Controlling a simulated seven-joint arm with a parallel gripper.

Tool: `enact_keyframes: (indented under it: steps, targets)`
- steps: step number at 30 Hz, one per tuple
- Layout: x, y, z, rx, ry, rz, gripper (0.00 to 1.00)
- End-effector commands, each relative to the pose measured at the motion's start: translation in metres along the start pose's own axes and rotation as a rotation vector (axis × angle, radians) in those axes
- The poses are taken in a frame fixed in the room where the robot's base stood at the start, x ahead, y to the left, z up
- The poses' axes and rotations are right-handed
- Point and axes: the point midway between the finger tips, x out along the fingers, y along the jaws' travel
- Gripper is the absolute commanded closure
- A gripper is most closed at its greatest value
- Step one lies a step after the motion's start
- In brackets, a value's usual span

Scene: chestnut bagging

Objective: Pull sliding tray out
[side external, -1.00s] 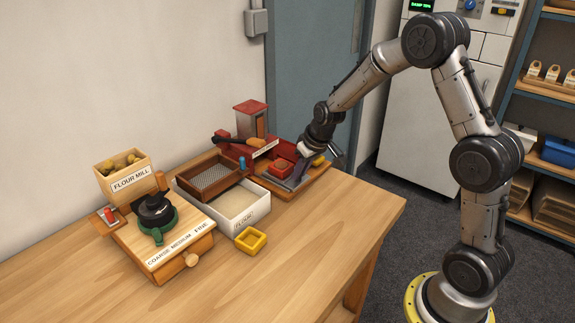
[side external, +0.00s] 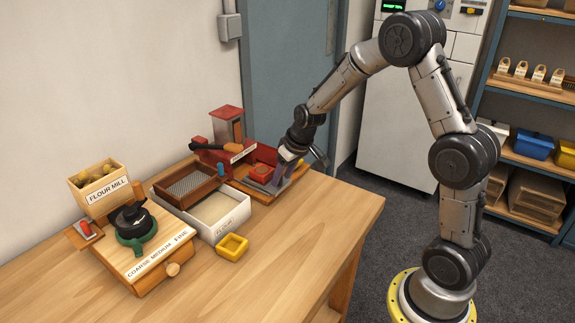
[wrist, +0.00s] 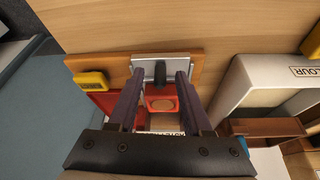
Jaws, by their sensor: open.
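A grey metal sliding tray (wrist: 178,62) with a dark upright knob (wrist: 160,73) sits at the front of the red press in the wrist view. My gripper (wrist: 160,78) is open, with one purple-grey finger on each side of the knob. I cannot tell whether either finger touches it. In the side view, my gripper (side external: 276,180) is low over the press's wooden base, and its fingers and wrist hide most of the tray.
A white flour bin (side external: 238,212) with a wooden sieve (side external: 184,190) stands beside the press. A yellow block (wrist: 91,79) lies on the press base. The front table is clear.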

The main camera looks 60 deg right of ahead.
Motion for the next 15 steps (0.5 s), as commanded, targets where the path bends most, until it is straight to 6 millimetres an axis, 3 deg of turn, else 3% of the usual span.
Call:
enact_keyframes:
  steps: [5,15]
  targets:
    - [-0.026,0.001,-0.001,-0.001,0.006,0.002,0.51]
    - [-0.099,0.000,-0.001,0.000,0.006,0.001,0.51]
